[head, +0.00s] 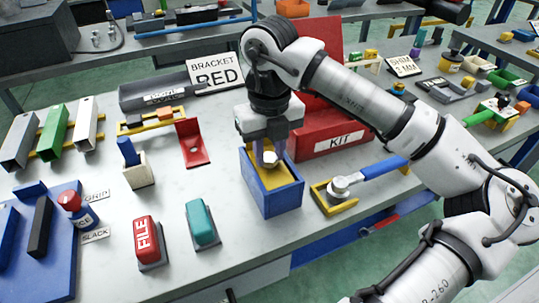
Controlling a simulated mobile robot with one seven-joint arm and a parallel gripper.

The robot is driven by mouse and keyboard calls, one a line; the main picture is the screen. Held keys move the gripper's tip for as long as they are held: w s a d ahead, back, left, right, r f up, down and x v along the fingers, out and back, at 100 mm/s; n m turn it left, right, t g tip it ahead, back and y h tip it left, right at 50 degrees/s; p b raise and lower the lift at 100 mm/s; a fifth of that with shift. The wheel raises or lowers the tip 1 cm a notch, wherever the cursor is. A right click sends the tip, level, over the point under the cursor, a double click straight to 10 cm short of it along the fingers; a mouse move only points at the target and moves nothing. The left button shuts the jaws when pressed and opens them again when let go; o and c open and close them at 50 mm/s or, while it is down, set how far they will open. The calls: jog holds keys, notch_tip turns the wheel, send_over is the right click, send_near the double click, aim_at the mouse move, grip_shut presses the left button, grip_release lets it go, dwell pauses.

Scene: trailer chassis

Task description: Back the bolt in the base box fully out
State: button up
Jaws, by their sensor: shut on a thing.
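The base box (273,198) is a blue open-topped box with a yellow inside, standing near the front edge of the bench. The pale head of the bolt (269,158) shows inside it, low between the fingers. My gripper (268,160) points straight down into the box's open top, its fingers shut on the bolt. The bolt's shaft and the fingertips' exact contact are too small to make out.
A red KIT box (335,140) stands close behind and to the right. A blue-handled tool (365,172) lies on a yellow holder at the right. Teal (201,222) and red FILE (147,240) blocks stand at the left front. Bare bench lies between.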

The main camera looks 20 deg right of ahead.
jog(key=shift+r, duration=0.15)
notch_tip(320, 180, up, 9)
jog(key=p, duration=0.4)
jog(key=shift+p, duration=0.3)
dwell(0.4)
dwell(0.3)
